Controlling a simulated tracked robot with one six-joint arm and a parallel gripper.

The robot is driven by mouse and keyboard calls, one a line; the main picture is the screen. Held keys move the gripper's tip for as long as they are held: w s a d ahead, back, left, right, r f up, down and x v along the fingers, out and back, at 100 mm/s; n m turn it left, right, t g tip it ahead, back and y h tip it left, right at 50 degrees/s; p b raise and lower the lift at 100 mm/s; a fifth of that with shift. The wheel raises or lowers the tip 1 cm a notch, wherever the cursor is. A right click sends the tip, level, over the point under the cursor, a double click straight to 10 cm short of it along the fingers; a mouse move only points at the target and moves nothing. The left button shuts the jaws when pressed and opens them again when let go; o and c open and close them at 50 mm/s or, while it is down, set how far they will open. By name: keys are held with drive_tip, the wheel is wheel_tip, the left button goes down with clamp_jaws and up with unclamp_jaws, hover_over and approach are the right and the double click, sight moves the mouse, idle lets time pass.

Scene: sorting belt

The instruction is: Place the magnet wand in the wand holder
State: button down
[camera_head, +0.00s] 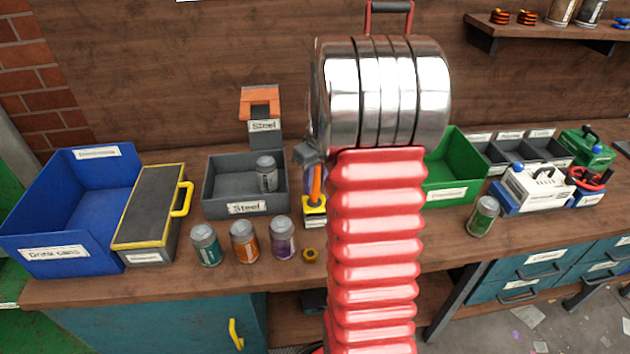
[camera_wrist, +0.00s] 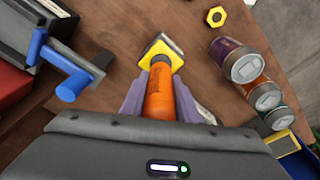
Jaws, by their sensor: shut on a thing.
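The magnet wand (camera_head: 317,184) has an orange shaft and stands nearly upright, leaning slightly. My gripper (camera_head: 312,158) is shut on its upper part; my red arm hides some of the right side. The wand holder (camera_head: 314,221) is a small block with a yellow top and a pale label, directly below the wand. In the wrist view the orange wand (camera_wrist: 160,95) lies between my fingers (camera_wrist: 162,108), and its far end overlaps the yellow holder top (camera_wrist: 162,48). The wand's lower end is at the holder; I cannot tell how deep it sits.
A grey Steel bin (camera_head: 215,190) holding one can stands left of the holder. Several cans, including a purple one (camera_head: 282,240), and a yellow nut (camera_head: 310,255) are in front. A blue bin (camera_head: 75,215) is far left; a green bin (camera_head: 462,165) is right of my arm.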

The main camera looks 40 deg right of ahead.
drive_tip(key=shift+s+f, duration=0.2)
drive_tip(key=shift+f, duration=0.3)
drive_tip(key=c, duration=1.7)
unclamp_jaws()
drive_tip(key=shift+c, duration=0.2)
drive_tip(key=o, duration=0.4)
drive_tip(key=shift+w, duration=0.1)
drive_tip(key=shift+r, duration=0.1)
drive_tip(key=shift+r, duration=0.1)
drive_tip(key=shift+r, duration=0.45)
wheel_tip(320, 180, up, 12)
drive_tip(key=s, duration=0.1)
drive_tip(key=shift+s, duration=0.25)
